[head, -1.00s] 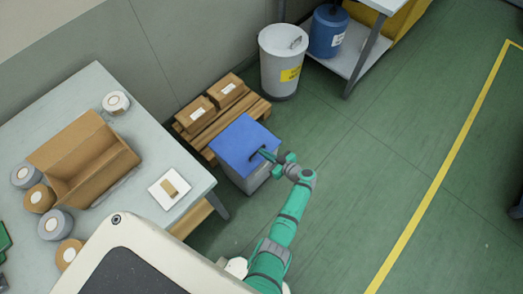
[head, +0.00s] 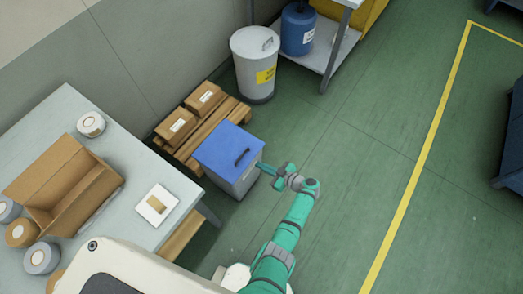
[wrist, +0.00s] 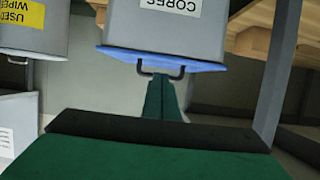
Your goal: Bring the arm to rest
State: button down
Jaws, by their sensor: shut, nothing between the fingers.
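My gripper (head: 262,168) is shut and empty. In the head view it is just right of the grey bin (head: 241,182) with the blue lid (head: 227,146), clear of the lid's dark handle (head: 242,158). The lid sits closed on the bin. In the wrist view my green fingers (wrist: 163,98) are together, and the bin (wrist: 165,28) appears upside down beyond them, with a label reading CORES, its blue lid (wrist: 120,54) and its handle (wrist: 160,72). The arm reaches out bent over the floor.
A pallet (head: 210,136) with two cartons stands behind the bin. A grey can (head: 255,78) and a shelf (head: 336,52) with a blue drum (head: 298,28) are farther back. A table (head: 118,137) is at left.

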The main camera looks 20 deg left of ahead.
jog(key=shift+d, duration=0.1)
jog(key=s+d+f+m+t+h, duration=0.1)
jog(key=s+d+f+m+h, duration=0.5)
jog(key=s+f, duration=0.4)
jog(key=s+d+r+m+t+h, duration=0.35)
jog(key=s+d, duration=0.45)
jog(key=s, duration=0.3)
jog(key=s+d+r+m+t+h, duration=0.1)
jog(key=s+r+m+t, duration=0.1)
jog(key=r, duration=1.1)
jog(key=s+d+r+m+t+h, duration=0.1)
jog(key=s+r, duration=0.4)
jog(key=r, duration=0.9)
jog(key=s+d+r+m+t+h, duration=0.1)
jog(key=s+r+m+t+h, duration=0.1)
jog(key=r, duration=1.2)
jog(key=s+m+t, duration=0.1)
jog(key=t, duration=0.1)
jog(key=shift+s+r+t, duration=0.25)
jog(key=shift+t, duration=0.1)
